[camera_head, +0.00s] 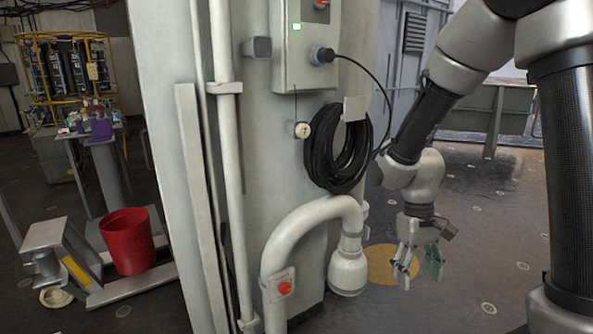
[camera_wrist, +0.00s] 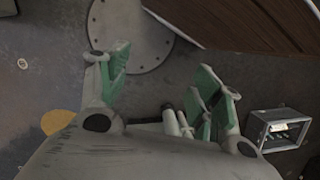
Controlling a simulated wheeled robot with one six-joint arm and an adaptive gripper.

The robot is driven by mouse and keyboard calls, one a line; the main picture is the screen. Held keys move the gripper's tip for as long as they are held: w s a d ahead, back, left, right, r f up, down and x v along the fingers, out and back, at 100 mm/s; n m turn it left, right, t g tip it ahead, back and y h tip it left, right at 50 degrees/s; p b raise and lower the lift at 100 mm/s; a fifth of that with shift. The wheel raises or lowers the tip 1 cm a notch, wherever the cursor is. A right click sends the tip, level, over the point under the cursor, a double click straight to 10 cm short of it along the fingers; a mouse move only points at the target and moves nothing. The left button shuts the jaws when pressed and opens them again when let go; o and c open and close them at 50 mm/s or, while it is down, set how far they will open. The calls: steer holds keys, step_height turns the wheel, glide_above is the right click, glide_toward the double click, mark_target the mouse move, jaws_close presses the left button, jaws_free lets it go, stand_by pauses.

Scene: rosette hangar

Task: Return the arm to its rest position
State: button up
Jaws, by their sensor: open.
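My arm hangs down on the right side of the head view, bent at the elbow. My gripper (camera_head: 418,268) points down above the dark floor, to the right of the white pillar. In the wrist view my gripper (camera_wrist: 165,90) has its green-padded fingers spread apart, with nothing between them. Beyond the fingers I see dark floor and a round grey plate.
A coil of black cable (camera_head: 338,150) hangs on the pillar beside my forearm, under a grey control box (camera_head: 303,50). A curved white pipe (camera_head: 300,232) stands close to my gripper's left. A red bucket (camera_head: 128,242) is at the left. A small metal crate (camera_wrist: 281,128) lies on the floor.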

steer(key=s+d+r+m+t, duration=0.1)
steer(key=s+d+r+t, duration=0.2)
steer(key=r, duration=0.7)
steer(key=s+d+r+m+t, duration=0.2)
steer(key=s+d+r+t, duration=0.2)
steer(key=s+d+r, duration=0.2)
step_height(320, 180, up, 4)
steer(key=shift+s+r+y, duration=0.25)
steer(key=shift+s+y, duration=0.15)
steer(key=shift+s, duration=0.85)
steer(key=shift+d, duration=0.1)
